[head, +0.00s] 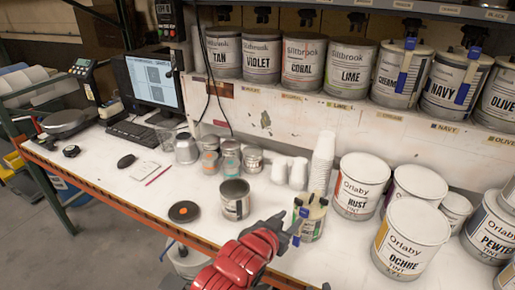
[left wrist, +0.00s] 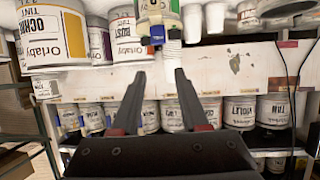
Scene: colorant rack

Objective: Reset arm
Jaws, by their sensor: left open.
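My left arm, with red shells, reaches in from the bottom middle of the head view. The left wrist view looks upside down past the two fingers (left wrist: 160,75). They stand apart with nothing held between them. The tool container (left wrist: 157,20) shows beyond the fingertips; I cannot tell whether they touch it. My right gripper is not in view.
An open grey tin (head: 235,199) and a black disc (head: 184,211) are left of the gripper. Large Orlaby tins, including Ochre (head: 410,240) and Rust (head: 361,187), crowd the right. A shelf of Siltbrook tins (head: 302,62) stands behind. A monitor (head: 154,82) is at the back left.

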